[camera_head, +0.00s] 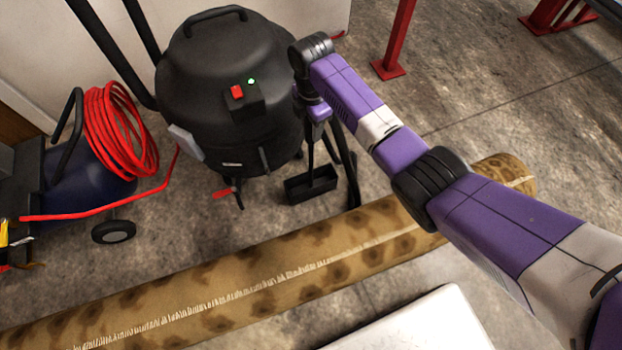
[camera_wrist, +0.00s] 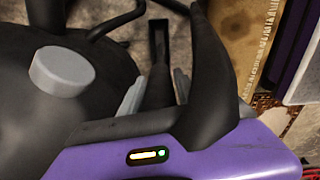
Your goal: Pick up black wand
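The black wand (camera_head: 311,158) is a thin upright rod with a flat, boxy floor nozzle (camera_head: 312,185) at its foot. It stands in front of the black vacuum, and the nozzle appears to be at the floor. My gripper (camera_head: 314,118) points down over the upper part of the wand. In the wrist view, the dark wand (camera_wrist: 160,82) runs between the two grey finger pads of my gripper (camera_wrist: 159,88). The gap beside the wand is small, and I cannot tell whether the pads touch it. The wand's top is hidden by my gripper.
The large black vacuum (camera_head: 225,90) stands close to the left of my gripper. A rolled patterned rug (camera_head: 250,280) lies across the floor in front. A blue machine with a red hose coil (camera_head: 120,130) is at left. Open concrete floor (camera_head: 500,100) lies at the back right.

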